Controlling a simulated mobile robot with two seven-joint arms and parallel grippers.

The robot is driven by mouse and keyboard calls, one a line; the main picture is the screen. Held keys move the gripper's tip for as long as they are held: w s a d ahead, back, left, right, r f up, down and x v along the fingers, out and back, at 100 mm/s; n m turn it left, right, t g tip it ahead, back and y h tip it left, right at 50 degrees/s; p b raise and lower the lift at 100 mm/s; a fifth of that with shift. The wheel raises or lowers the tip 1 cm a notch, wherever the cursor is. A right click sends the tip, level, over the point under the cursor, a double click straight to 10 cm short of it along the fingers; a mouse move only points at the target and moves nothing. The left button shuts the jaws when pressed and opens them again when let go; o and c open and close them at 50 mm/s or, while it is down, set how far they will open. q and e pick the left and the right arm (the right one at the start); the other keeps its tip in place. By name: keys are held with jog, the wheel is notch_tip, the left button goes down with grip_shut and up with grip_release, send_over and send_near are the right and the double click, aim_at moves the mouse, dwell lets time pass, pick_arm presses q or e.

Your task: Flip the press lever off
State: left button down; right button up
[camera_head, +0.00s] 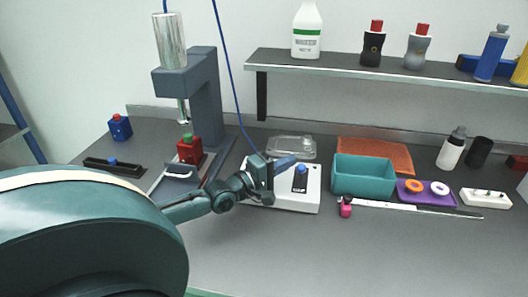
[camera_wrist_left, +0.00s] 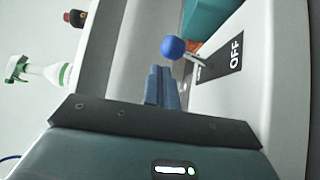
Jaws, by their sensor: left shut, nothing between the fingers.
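The press lever has a blue ball knob (camera_head: 301,169) on a thin metal stem and stands on a white control box (camera_head: 296,202) with a dark label plate. In the left wrist view the knob (camera_wrist_left: 172,47) is close by, and the plate (camera_wrist_left: 222,62) reads OFF on the side away from my fingers; its other end is partly hidden behind the stem. My left gripper (camera_head: 288,161) is at the box's upper left edge, fingers shut and empty. In the wrist view its fingertips (camera_wrist_left: 160,70) point towards the knob, with a small apparent gap. My right gripper is out of view.
The press (camera_head: 202,95) stands left of the box, with a red block (camera_head: 189,150) under its ram. A teal bin (camera_head: 362,178) and a purple tray (camera_head: 425,199) are to the right. A shelf (camera_head: 390,85) with bottles runs above. The front bench is clear at right.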

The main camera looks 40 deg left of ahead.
pick_arm(q)
jog(key=v, duration=1.2)
dwell(0.5)
